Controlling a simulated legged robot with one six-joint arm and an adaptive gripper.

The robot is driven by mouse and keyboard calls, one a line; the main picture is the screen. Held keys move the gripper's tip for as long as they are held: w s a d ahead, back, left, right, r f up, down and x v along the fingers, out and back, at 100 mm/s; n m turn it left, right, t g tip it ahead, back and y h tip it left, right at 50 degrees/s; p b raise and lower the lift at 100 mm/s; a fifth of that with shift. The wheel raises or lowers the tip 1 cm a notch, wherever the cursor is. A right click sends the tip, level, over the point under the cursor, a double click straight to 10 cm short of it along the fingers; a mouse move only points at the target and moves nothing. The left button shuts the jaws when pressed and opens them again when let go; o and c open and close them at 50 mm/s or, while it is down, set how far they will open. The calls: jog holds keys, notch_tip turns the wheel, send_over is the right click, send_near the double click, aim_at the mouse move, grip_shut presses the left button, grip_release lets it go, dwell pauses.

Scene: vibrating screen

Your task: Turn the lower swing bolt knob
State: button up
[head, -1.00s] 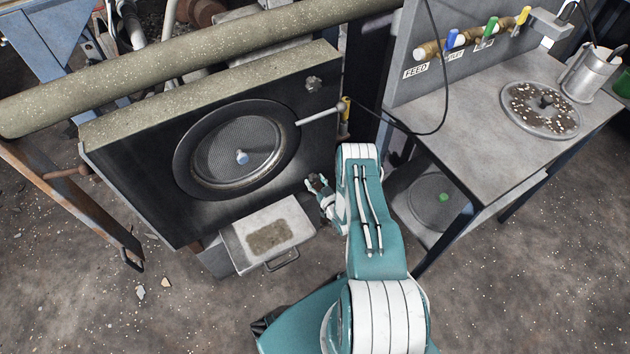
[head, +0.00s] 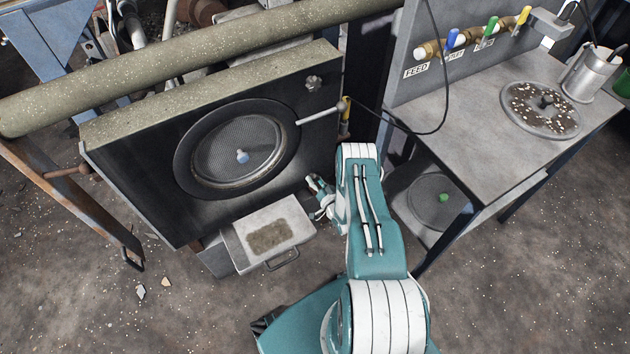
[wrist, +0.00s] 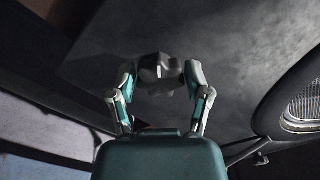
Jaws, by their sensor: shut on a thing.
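The lower swing bolt knob (wrist: 158,68) is a dark, lobed knob near the middle of the wrist view, against the dark plate. A similar grey star-shaped upper knob (head: 314,83) sits at the panel's upper right.
A round mesh screen (head: 240,148) is set in the panel, with a lever (head: 320,114) at its right. A grey tray (head: 287,211) is below, left of my gripper. A metal bench (head: 470,115) stands close on the right. Open floor lies in front.

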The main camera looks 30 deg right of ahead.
jog(key=m, duration=0.5)
jog(key=shift+w+d+r+m, duration=0.1)
jog(key=shift+d+m, duration=0.05)
jog(key=shift+m, duration=2.55)
jog(key=o, duration=1.1)
jog(key=shift+o, duration=0.2)
jog(key=s, duration=1.2)
jog(key=shift+f, duration=0.2)
jog(key=shift+s, duration=0.15)
